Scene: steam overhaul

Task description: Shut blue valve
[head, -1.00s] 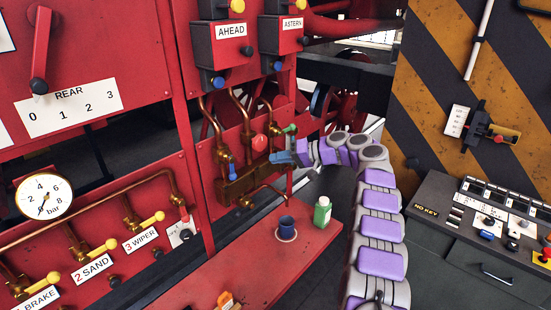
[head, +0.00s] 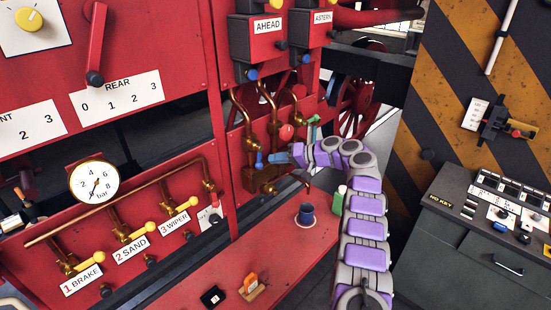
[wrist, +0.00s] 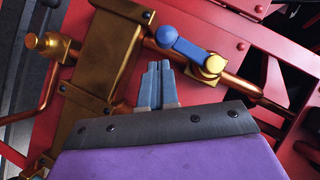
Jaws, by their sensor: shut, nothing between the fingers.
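The blue valve handle (wrist: 182,46) is a short lever in the wrist view, running up and left from its round brass pivot. In the head view the blue handle (head: 259,160) stands roughly upright on the brass manifold (head: 256,181), left of the red knob (head: 286,132) and a green handle (head: 313,122). My gripper (wrist: 158,68) is shut and empty, its tips just below and left of the handle's rounded end; I cannot tell whether they touch it. In the head view my gripper (head: 271,158) is close to the right of the handle.
Copper pipes (head: 268,100) rise behind the manifold to the AHEAD box (head: 267,27). A console (head: 490,240) stands at right.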

